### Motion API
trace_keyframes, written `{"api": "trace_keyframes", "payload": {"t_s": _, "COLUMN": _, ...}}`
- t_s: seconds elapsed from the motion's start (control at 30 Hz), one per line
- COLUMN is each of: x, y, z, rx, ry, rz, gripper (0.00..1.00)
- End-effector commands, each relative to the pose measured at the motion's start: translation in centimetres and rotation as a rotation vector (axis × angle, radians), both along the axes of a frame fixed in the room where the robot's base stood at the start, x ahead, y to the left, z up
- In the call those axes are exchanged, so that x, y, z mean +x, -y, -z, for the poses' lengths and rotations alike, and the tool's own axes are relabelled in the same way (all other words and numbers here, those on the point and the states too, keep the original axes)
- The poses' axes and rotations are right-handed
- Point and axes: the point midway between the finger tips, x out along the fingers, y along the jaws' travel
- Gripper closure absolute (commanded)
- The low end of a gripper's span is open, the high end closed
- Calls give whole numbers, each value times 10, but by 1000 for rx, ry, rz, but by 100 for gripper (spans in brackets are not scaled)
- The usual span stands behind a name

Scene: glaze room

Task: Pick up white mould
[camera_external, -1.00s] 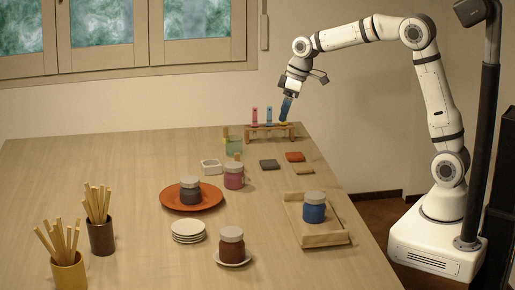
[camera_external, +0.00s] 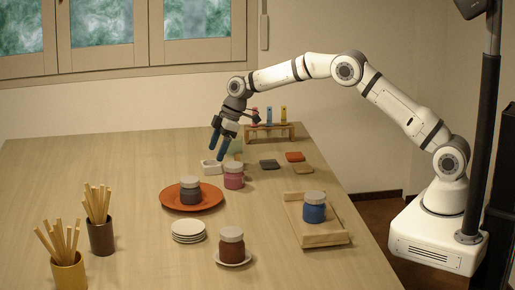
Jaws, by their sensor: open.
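The white mould (camera_external: 211,167) is a small, pale square block with a hollow in its top. It sits on the wooden table, just left of the pink jar. My gripper (camera_external: 218,154) points down with its two blue fingers apart, right above the mould. The fingertips overlap the mould's upper edge in the picture, and I cannot tell whether they touch it. Nothing is held between the fingers.
A pink jar (camera_external: 234,176) stands close on the right, and a pale green glass (camera_external: 236,146) stands behind, partly hidden. A rack (camera_external: 271,132) of coloured tools is further back. An orange plate (camera_external: 166,196) with a dark jar lies in front.

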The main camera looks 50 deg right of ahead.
Motion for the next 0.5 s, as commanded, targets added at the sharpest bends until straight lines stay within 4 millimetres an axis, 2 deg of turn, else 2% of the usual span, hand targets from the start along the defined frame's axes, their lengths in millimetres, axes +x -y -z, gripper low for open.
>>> {"api": "trace_keyframes", "payload": {"t_s": 0.3, "x": 10, "y": -14, "z": 37, "rx": 0, "ry": -2, "rz": 1, "gripper": 20}}
{"api": "trace_keyframes", "payload": {"t_s": 0.5, "x": 11, "y": -15, "z": 42, "rx": 0, "ry": -1, "rz": 2, "gripper": 20}}
